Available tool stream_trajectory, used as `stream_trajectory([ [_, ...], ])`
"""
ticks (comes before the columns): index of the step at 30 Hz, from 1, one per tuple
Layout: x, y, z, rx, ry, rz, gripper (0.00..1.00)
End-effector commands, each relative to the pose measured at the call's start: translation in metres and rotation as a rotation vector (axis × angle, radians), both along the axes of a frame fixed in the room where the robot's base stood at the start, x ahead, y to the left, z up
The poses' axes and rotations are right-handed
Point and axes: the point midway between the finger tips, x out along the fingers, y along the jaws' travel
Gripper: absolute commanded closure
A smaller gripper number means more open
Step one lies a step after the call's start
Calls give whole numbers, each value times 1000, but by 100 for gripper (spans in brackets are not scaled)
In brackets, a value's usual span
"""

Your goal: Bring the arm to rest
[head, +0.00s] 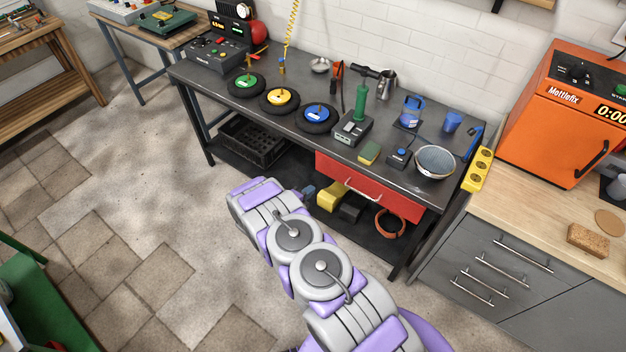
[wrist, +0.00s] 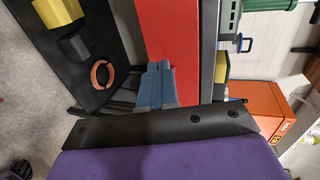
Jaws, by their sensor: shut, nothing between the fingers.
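My arm (head: 300,245) rises from the bottom of the head view and is folded in front of the workbench (head: 275,115). My gripper (wrist: 157,68) shows in the wrist view as two blue-grey fingers shut together, with nothing between them. Its tips overlap the edge of the red drawer front (wrist: 174,40) in that view; I cannot tell the gap. In the head view most of the gripper is hidden behind my arm.
The red drawer (head: 368,185) has a handle and sits under the benchtop. The shelf below holds a black crate (head: 252,142), a yellow item (head: 332,196) and an orange ring (head: 390,223). An orange oven (head: 560,120) stands right. The floor (head: 130,200) at left is clear.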

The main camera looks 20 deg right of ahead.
Motion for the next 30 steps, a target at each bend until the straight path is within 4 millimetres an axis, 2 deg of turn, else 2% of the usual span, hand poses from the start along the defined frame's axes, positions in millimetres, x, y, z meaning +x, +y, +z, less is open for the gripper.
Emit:
stream_trajectory([
  [8, -1, -4, 0, 12, 0, 0, 100],
  [11, 6, -2, 5, 32, 13, 19, 100],
  [14, 21, 9, 19, 67, 47, 68, 100],
  [22, 63, 70, 80, 175, 211, 328, 100],
  [27, 71, 102, 125, 212, 318, 518, 100],
  [30, 69, 117, 153, 224, 379, 635, 100],
])
